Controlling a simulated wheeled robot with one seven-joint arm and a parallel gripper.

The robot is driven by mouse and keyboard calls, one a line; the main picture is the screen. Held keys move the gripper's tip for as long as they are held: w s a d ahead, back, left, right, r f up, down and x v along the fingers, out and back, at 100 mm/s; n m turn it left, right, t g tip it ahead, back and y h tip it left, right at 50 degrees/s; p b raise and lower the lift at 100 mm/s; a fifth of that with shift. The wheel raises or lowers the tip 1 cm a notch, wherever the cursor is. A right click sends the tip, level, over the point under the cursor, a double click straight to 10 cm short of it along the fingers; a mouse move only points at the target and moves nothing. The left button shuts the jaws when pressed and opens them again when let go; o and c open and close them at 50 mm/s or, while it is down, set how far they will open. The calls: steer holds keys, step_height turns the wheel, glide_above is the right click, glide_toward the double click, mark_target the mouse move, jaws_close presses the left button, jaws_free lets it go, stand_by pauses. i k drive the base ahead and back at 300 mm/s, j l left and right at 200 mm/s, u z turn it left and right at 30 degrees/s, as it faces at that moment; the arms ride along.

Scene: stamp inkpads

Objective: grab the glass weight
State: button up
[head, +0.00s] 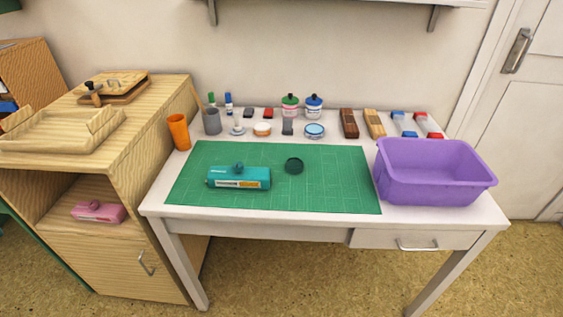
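I cannot tell for certain which thing is the glass weight. A small round dark-green piece (294,166) lies on the green cutting mat (330,195), right of a teal stamp device (238,178); its middle looks like the mat's green, and it may be glass or a lid. A round pale-blue piece with a darker rim (314,131) sits on the white desk behind the mat, and a small greyish-white knobbed piece (237,128) stands farther left. My gripper is not in view.
A purple bin (432,172) stands at the desk's right. An orange cup (179,132) and a grey cup (212,121) stand at the left. Jars, blocks and brushes line the back. The mat's front and right are clear. A wooden cabinet (135,250) adjoins the desk at left.

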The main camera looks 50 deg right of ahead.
mark_target(293, 165)
steer(key=l+z, duration=0.5)
steer(key=l, duration=0.15)
steer(key=l+z, duration=0.45)
steer(key=l, duration=0.2)
